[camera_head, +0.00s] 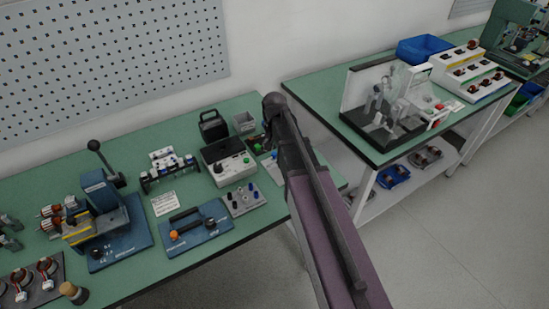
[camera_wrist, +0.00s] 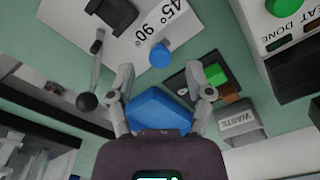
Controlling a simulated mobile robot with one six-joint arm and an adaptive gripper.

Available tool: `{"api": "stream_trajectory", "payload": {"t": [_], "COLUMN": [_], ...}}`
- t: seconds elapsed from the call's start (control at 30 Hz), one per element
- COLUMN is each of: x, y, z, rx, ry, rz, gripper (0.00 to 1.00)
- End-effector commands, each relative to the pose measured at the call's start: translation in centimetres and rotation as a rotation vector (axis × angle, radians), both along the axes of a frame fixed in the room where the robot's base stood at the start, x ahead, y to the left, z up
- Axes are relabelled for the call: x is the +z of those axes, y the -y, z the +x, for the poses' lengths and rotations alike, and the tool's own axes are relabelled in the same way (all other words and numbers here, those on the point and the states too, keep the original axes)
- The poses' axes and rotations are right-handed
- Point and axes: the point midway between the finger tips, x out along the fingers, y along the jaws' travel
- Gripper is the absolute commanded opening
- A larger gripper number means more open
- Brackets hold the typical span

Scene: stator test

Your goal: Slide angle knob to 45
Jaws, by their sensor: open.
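In the wrist view a blue round knob (camera_wrist: 160,55) sits on a white panel (camera_wrist: 135,40) printed with 45° and 90°. The knob lies closer to the 90° mark than to the 45° mark. My gripper (camera_wrist: 161,72) is open, its two fingers spread to either side below the knob in the picture. Nothing is seen held. In the head view my arm covers the gripper and most of the panel.
A lever with a black ball (camera_wrist: 88,100) stands left of my fingers. A blue object (camera_wrist: 160,108) shows between and beyond them. A grey WASTE bin (camera_wrist: 240,124) is at right. A white box with a green button (camera_head: 229,168) stands beside the arm.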

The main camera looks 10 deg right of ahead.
Motion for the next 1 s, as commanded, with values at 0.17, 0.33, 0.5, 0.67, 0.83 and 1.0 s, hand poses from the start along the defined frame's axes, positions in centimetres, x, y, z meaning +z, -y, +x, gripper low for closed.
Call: {"api": "stream_trajectory", "payload": {"t": [0.17, 0.33, 0.5, 0.67, 0.83, 1.0], "x": [-1.7, -2.5, -2.9, -2.9, -2.9, -2.9], "y": [0.0, 0.0, -0.1, -0.1, -0.1, -0.1], "z": [0.0, 0.0, 0.0, 0.0, 0.0, 0.0], "rx": [0.000, 0.001, 0.001, 0.001, 0.001, 0.001], "ry": [0.000, 0.000, 0.000, 0.000, 0.000, 0.000], "rz": [0.000, 0.000, 0.000, 0.000, 0.000, 0.000], "gripper": [0.66, 0.66, 0.66, 0.66, 0.66, 0.25]}}
